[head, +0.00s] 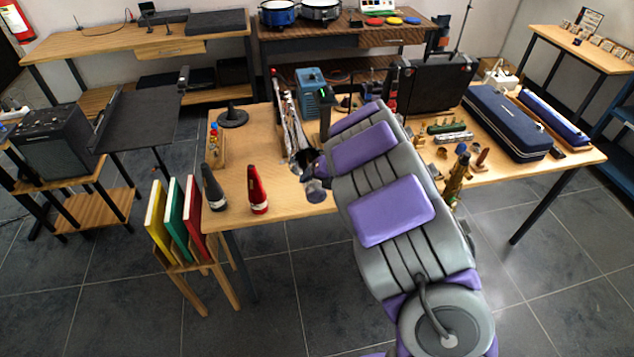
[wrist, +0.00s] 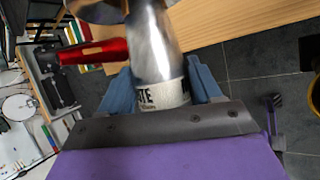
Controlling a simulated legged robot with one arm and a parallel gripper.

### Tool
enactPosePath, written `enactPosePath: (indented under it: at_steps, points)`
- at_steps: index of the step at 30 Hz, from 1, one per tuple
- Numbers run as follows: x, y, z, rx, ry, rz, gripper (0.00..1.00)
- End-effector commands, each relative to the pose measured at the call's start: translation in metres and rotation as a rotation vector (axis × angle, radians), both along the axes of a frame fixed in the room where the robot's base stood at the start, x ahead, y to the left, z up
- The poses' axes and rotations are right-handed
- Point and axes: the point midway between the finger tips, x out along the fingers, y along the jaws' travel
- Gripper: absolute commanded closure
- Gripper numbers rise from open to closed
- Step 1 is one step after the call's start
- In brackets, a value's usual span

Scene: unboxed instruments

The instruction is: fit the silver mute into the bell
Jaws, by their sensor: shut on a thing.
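In the wrist view, the silver mute (wrist: 152,45) stands between the blue fingers of my gripper (wrist: 163,85). The fingers are shut on its wide, white-labelled base, and its narrower end points to the top of the picture. A curved metallic rim, apparently the bell (wrist: 98,12), is cut off at the top edge, close to the mute's far end. I cannot tell whether they touch. In the head view, my gripper (head: 312,168) is at the table's front edge, largely hidden by my arm. A silver instrument (head: 291,125) stands just behind it.
A red mute (head: 257,190) and a dark grey mute (head: 212,187) stand on the table (head: 285,200) left of my gripper. A rack of coloured folders (head: 180,220) is at front left. Blue cases (head: 508,122) and small parts occupy the table's right side.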

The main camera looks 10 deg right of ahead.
Motion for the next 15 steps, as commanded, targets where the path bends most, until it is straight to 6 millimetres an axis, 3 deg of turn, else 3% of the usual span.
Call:
enactPosePath:
  at_steps: [15]
  points:
    - [0.014,0.0,0.001,0.001,0.001,0.001,1.0]
